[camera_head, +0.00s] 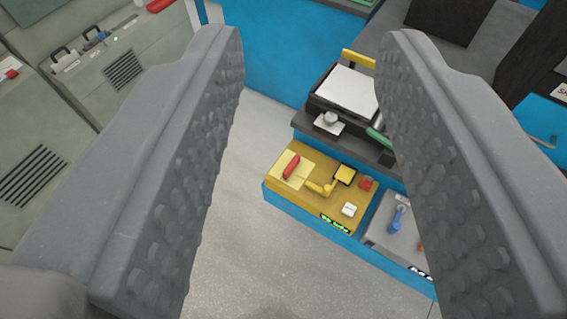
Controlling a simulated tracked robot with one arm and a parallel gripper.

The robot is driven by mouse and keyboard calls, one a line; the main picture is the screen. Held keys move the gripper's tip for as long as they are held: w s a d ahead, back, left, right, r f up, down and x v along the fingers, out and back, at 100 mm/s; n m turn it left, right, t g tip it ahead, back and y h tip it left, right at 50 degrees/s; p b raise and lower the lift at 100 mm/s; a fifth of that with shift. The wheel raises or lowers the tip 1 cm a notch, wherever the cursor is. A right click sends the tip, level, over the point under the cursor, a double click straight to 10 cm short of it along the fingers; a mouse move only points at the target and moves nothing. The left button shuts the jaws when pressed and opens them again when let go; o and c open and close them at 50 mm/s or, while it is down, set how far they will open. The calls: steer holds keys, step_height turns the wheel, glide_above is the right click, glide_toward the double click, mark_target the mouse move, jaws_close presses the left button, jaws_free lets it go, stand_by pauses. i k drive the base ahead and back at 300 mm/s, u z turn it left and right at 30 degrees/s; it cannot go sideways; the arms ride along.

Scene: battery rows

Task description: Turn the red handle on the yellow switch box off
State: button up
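The yellow switch box (312,200) sits in a blue-sided housing, right of the picture's middle and below a dark ledge. Its red handle (291,166) lies on a pale yellow plate at the box's upper left. A yellow lever (322,188), a small red knob (366,183), a white block (349,209) and a green-lit label are also on the box. My gripper (305,55) is open and empty, with its two grey ridged fingers wide apart. The box appears between and beyond the fingers, and neither finger touches it. The right finger hides part of the equipment behind it.
A grey box with a blue handle (396,220) stands just right of the yellow box. A dark unit with a white top (348,91) stands behind. Grey-green cabinets (110,75) line the left. The pale floor (245,250) left of the yellow box is clear.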

mark_target(294, 162)
steer(key=u, duration=1.4)
steer(key=k, duration=0.9)
steer(key=z, duration=0.7)
steer(key=i, duration=1)
steer(key=u, duration=0.05)
